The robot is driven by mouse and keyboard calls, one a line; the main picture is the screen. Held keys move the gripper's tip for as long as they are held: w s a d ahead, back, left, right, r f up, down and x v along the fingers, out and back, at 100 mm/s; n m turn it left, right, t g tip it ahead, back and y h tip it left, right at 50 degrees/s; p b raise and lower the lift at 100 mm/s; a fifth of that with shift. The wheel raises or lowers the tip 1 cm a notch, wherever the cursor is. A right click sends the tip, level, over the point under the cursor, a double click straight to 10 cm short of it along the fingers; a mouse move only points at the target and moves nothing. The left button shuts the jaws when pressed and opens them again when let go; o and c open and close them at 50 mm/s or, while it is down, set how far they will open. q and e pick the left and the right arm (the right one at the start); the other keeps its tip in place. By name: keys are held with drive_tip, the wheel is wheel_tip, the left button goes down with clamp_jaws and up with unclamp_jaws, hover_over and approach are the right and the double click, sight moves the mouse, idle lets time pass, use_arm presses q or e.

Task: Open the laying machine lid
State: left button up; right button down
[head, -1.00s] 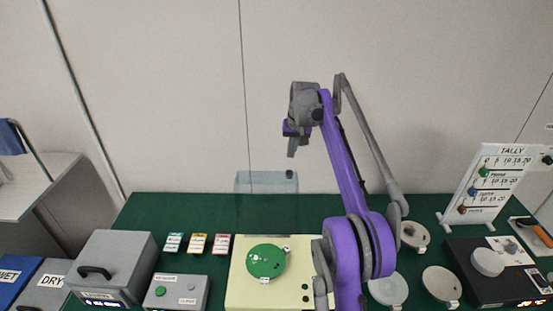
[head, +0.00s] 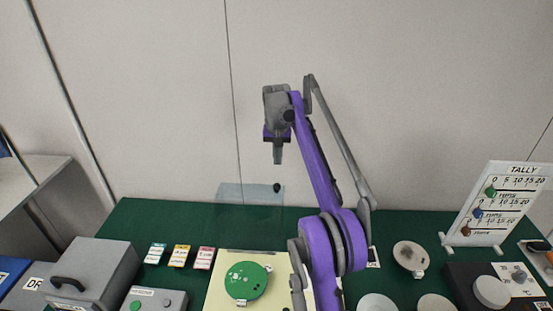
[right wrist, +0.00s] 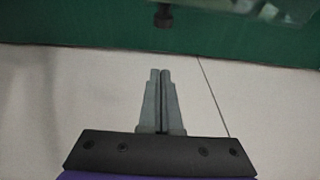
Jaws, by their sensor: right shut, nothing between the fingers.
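The cream laying machine (head: 219,291) stands at the front middle of the green table, with a round green disc (head: 246,281) on top. A clear panel with a dark knob, seemingly the lid (head: 235,193), shows raised behind the machine; its exact tilt is hard to tell. The knob (head: 277,187) is at the panel's right side and also shows at the top of the right wrist view (right wrist: 163,16). My right gripper (head: 278,161) points down above the knob in the head view, apart from it. Its fingers (right wrist: 160,72) are shut and empty. My left gripper is out of view.
A grey box with a black handle (head: 68,284) and small coloured cards (head: 179,256) lie left of the machine. Round grey plates (head: 411,257), a black unit (head: 468,277) and a tally board (head: 500,206) stand to the right. A pale wall is behind.

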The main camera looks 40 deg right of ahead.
sight(276, 185)
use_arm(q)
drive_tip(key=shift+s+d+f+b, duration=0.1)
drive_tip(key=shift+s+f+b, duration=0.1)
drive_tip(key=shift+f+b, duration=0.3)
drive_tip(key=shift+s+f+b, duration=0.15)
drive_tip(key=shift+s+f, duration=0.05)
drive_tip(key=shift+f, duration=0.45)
use_arm(e)
wheel_tip(276, 185, down, 6)
drive_tip(key=s+a, duration=0.1)
drive_tip(key=s, duration=0.1)
drive_tip(key=shift+s+a, duration=0.15)
drive_tip(key=shift+a, duration=0.2)
drive_tip(key=shift+a+r, duration=0.1)
drive_tip(key=shift+r, duration=0.05)
drive_tip(key=shift+s+a+r+t+h, duration=0.3)
drive_tip(key=shift+s+a, duration=0.05)
drive_tip(key=shift+s, duration=0.1)
drive_tip(key=shift+s+a+r, duration=0.85)
drive_tip(key=shift+s+r, duration=0.05)
drive_tip(key=shift+s, duration=0.2)
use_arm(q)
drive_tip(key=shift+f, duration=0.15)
use_arm(e)
drive_tip(key=shift+a, duration=0.1)
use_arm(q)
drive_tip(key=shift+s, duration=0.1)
use_arm(e)
drive_tip(key=shift+s, duration=0.1)
